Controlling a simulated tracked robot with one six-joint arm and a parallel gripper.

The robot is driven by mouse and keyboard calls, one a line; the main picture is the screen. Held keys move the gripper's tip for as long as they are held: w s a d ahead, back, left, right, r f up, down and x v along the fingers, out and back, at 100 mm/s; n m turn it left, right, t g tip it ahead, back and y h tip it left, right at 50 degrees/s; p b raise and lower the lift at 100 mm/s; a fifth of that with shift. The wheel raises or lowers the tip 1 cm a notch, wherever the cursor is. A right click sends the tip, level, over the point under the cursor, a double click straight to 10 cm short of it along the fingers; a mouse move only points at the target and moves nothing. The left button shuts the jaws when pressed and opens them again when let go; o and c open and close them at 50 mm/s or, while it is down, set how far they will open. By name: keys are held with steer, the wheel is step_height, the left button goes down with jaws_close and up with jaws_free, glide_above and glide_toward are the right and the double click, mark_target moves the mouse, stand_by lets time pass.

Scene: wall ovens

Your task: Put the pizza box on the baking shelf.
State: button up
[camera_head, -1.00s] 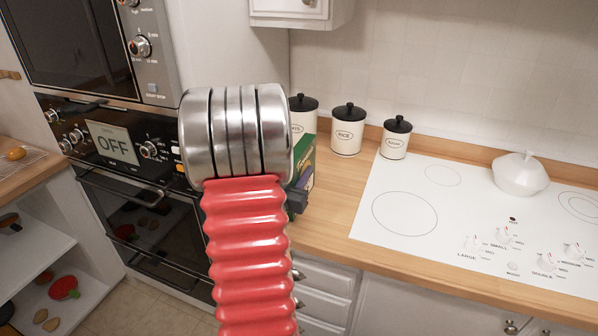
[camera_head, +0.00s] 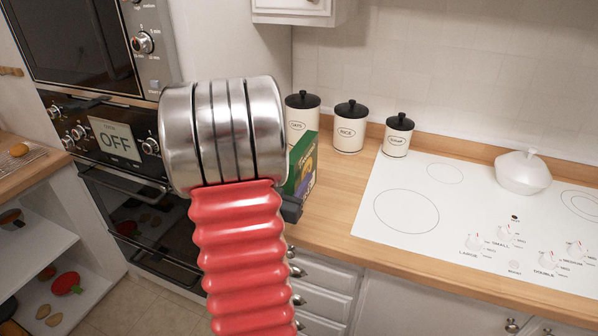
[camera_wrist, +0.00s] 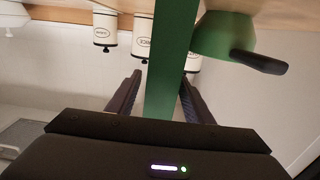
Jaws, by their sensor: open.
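The green box (camera_head: 303,170), taken to be the pizza box, stands upright on the wooden counter, partly hidden behind my arm. In the wrist view its narrow green edge (camera_wrist: 170,75) runs between the fingers of my gripper (camera_wrist: 161,78). The gripper is open, with a gap visible on the left of the box; contact on the right is unclear. In the head view only a dark part of my gripper (camera_head: 292,208) shows beside the box. At the left is a white shelf unit (camera_head: 50,240) holding food; I cannot tell whether it is the baking shelf.
Cream canisters (camera_head: 350,135) stand behind the box. A white cooktop (camera_head: 420,205) with a white lidded dish (camera_head: 522,172) is at right. The wall oven (camera_head: 115,140) is at left, its door shut. A green object with a dark handle (camera_wrist: 260,62) is near the gripper.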

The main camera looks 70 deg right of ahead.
steer(key=shift+w+a, duration=0.1)
steer(key=shift+a, duration=1.1)
steer(key=shift+w, duration=0.1)
